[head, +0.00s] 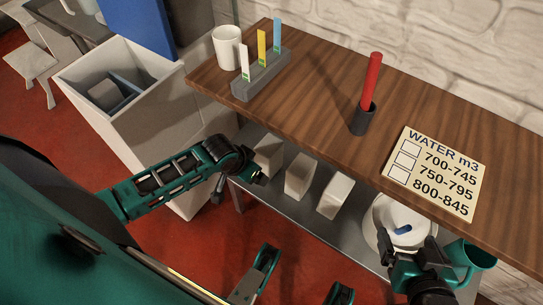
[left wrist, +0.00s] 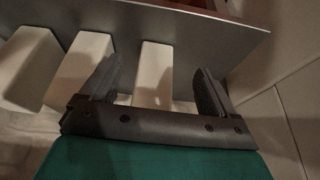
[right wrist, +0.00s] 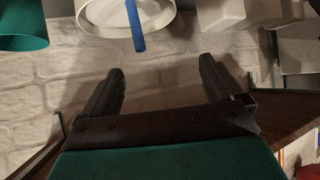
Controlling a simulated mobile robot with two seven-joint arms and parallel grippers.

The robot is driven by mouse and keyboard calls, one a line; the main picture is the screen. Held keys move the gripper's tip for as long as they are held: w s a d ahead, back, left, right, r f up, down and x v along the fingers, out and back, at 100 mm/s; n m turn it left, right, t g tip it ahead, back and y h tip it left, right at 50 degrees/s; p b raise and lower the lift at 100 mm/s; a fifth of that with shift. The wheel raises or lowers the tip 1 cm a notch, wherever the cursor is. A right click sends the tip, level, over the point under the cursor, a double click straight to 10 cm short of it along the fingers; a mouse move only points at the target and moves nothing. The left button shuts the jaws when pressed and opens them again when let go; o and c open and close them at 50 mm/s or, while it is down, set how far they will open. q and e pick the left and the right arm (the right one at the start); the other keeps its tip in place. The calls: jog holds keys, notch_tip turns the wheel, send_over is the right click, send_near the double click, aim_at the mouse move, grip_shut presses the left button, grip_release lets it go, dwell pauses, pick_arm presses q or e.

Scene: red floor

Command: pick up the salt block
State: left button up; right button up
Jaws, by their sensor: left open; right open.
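Three pale blocks stand in a row on the metal shelf under the counter: a left block (head: 269,157), a middle block (head: 299,176) and a right block (head: 335,196). No label shows which is salt. My left gripper (head: 256,168) is open by the left block. In the left wrist view, one block (left wrist: 155,72) appears between the open fingers (left wrist: 157,88), with no visible contact; two others stand to its left. My right gripper (head: 411,252) is open and empty near the white bowl (head: 385,215); its fingers (right wrist: 163,85) also show in the right wrist view.
The wooden counter (head: 320,105) overhangs the metal shelf (head: 265,190). On it are a white cup (head: 227,47), a strip holder (head: 262,78), a red stick (head: 371,80) in a dark holder and a water card (head: 436,172). A teal mug (head: 470,262) stands beside the bowl.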

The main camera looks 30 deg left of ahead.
aim_at(260, 160)
pick_arm(q)
jog(key=w, duration=0.2)
jog(key=w+d+b, duration=0.1)
jog(key=w, duration=0.1)
jog(key=shift+w, duration=0.25)
jog(key=w, duration=0.1)
jog(key=w+b, duration=0.1)
jog(key=w, duration=0.1)
jog(key=w+b, duration=0.1)
jog(key=shift+w+d+f, duration=0.25)
jog(key=shift+d+f, duration=0.1)
jog(key=shift+f, duration=0.25)
jog(key=shift+w, duration=0.1)
grip_shut()
jog(key=shift+w+r, duration=0.1)
jog(key=shift+r, duration=0.15)
